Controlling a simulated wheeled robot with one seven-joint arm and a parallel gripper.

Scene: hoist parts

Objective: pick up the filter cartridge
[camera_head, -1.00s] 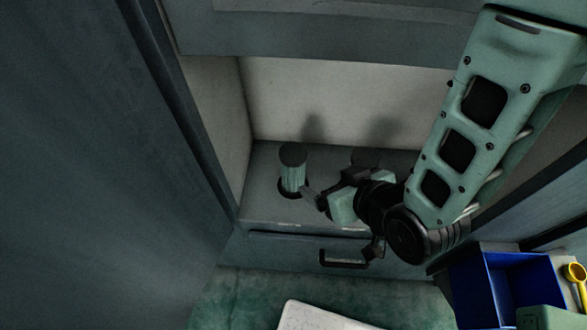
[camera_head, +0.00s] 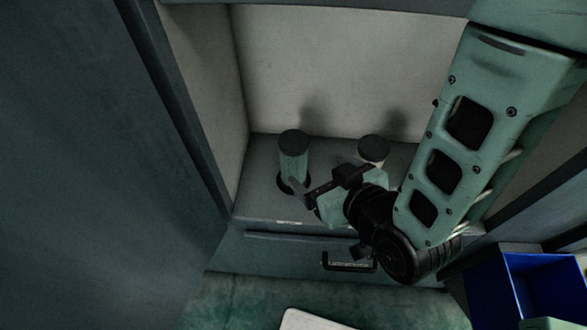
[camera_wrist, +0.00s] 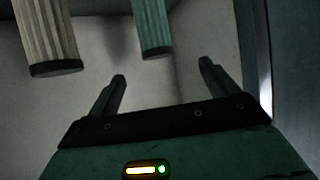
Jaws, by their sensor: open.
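Two pleated filter cartridges with dark caps stand upright on a shelf in a recess. The green cartridge (camera_head: 294,160) is on the left, in a dark round seat; it also shows in the wrist view (camera_wrist: 153,28). The pale cartridge (camera_head: 373,152) is on the right, its lower part hidden behind my gripper; it shows at left in the wrist view (camera_wrist: 48,38). My gripper (camera_head: 318,174) is open and empty, close to the green cartridge on its right front side. In the wrist view the green cartridge lies beyond the gap between the fingertips (camera_wrist: 163,72).
The recess has a pale back wall (camera_head: 345,70) and a side wall close on the left (camera_head: 208,95). A dark handle (camera_head: 348,264) is on the front below the shelf (camera_head: 262,208). A blue bin (camera_head: 540,285) stands at lower right.

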